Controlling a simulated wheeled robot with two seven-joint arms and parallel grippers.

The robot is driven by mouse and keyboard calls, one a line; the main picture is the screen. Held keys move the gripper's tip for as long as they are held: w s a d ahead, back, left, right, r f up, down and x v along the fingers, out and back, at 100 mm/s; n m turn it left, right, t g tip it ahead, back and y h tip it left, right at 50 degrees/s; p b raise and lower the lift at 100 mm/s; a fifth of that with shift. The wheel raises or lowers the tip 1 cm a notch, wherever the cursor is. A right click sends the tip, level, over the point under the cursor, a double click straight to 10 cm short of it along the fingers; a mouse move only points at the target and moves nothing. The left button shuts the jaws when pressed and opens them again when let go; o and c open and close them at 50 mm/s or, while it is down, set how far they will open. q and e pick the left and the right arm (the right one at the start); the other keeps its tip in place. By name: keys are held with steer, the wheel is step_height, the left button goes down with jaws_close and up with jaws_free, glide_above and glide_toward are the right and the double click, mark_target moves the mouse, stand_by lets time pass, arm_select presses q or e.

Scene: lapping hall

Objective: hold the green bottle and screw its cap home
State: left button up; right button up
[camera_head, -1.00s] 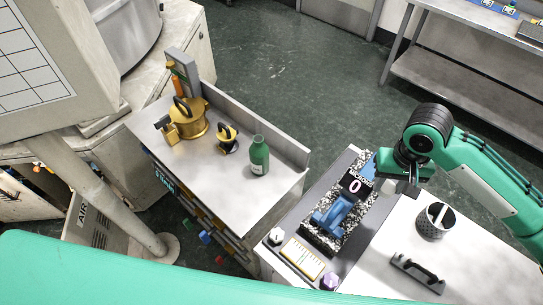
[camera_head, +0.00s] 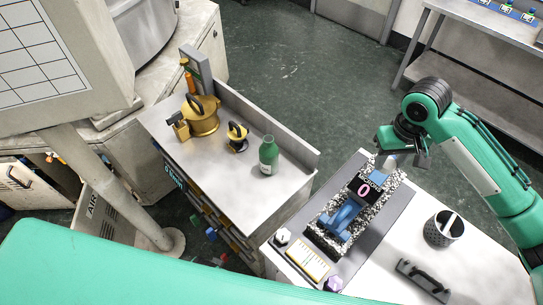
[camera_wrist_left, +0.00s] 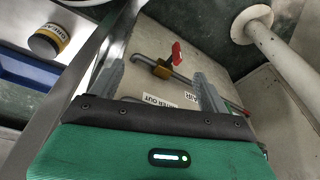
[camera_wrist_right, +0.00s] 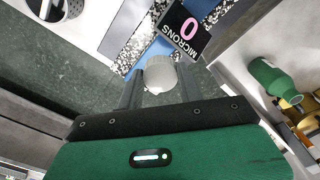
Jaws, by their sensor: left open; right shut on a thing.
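The green bottle (camera_head: 268,157) stands upright on the left bench top, its narrow neck pointing up with no cap seen on it. It also shows at the right of the right wrist view (camera_wrist_right: 274,82). My right gripper (camera_head: 391,164) is over the far end of the granite block, to the right of the bottle and apart from it. It is shut on a pale grey round cap (camera_wrist_right: 160,74), which sits between its fingertips. My left gripper (camera_wrist_left: 160,80) shows only in the left wrist view, open, with nothing between its fingers.
Brass pots (camera_head: 202,118) and a small brass piece (camera_head: 237,137) stand left of the bottle. The speckled granite block (camera_head: 324,244) carries a display reading 0. A red-handled valve (camera_wrist_left: 177,54) lies beyond my left fingers.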

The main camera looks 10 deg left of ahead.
arm_select(q)
steer(key=w+r, duration=0.3)
steer(key=r, duration=0.9)
steer(key=w+a+r+m+t+y+b, duration=0.1)
steer(key=w+a+r+m+t+y, duration=0.15)
steer(key=w+r+m+t, duration=0.4)
steer(key=w+a+r+m+t+y+b, duration=0.15)
steer(key=w+a+r+m+t, duration=0.25)
steer(key=w+r, duration=0.5)
steer(key=w+d+r+m+t+h+b, duration=0.2)
steer(key=w+d+r+m+t+h, duration=0.25)
steer(key=m, duration=0.95)
steer(key=d+m+h, duration=0.2)
steer(key=m, duration=0.2)
steer(key=d+f+m+h, duration=0.1)
steer(key=d+m+h, duration=0.2)
steer(key=m, duration=0.2)
steer(key=s+d+m+g+h+b, duration=0.1)
steer(key=d+m+h, duration=0.1)
steer(key=m, duration=0.3)
steer(key=shift+d+f, duration=0.15)
steer(key=shift+d, duration=0.25)
steer(key=shift+d+f+m+h, duration=0.15)
steer(key=shift+m+h, duration=0.1)
steer(key=shift+m, duration=0.1)
arm_select(e)
steer(key=w+a+f+n, duration=0.2)
steer(key=w+f+n, duration=0.1)
steer(key=w+f, duration=0.2)
steer(key=shift+a, duration=0.2)
